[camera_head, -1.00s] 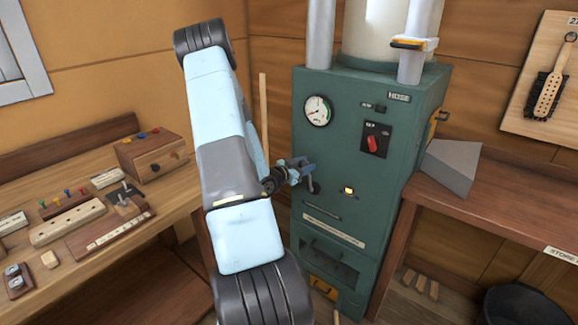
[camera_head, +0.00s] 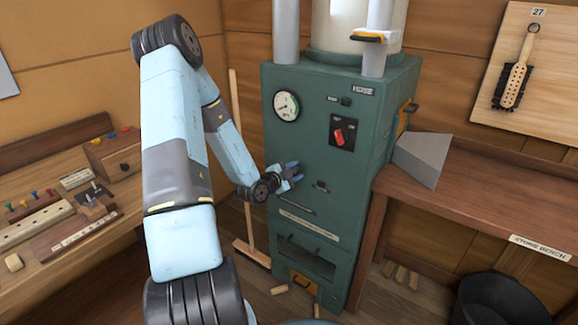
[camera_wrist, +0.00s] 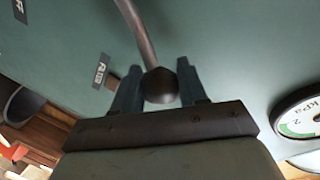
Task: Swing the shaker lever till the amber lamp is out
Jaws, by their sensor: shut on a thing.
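The shaker lever shows in the wrist view as a curved metal rod (camera_wrist: 138,35) ending in a dark round knob (camera_wrist: 159,87). My gripper (camera_wrist: 160,90) is shut on that knob, one finger on each side. In the head view my gripper (camera_head: 290,174) is at the front of the green cabinet (camera_head: 345,235), below the gauge, and hides most of the lever.
A pressure gauge (camera_head: 286,105) and a red switch (camera_head: 340,136) are on the cabinet front. A broom (camera_head: 236,165) stands left of the cabinet. A workbench (camera_head: 95,225) with tools is at left.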

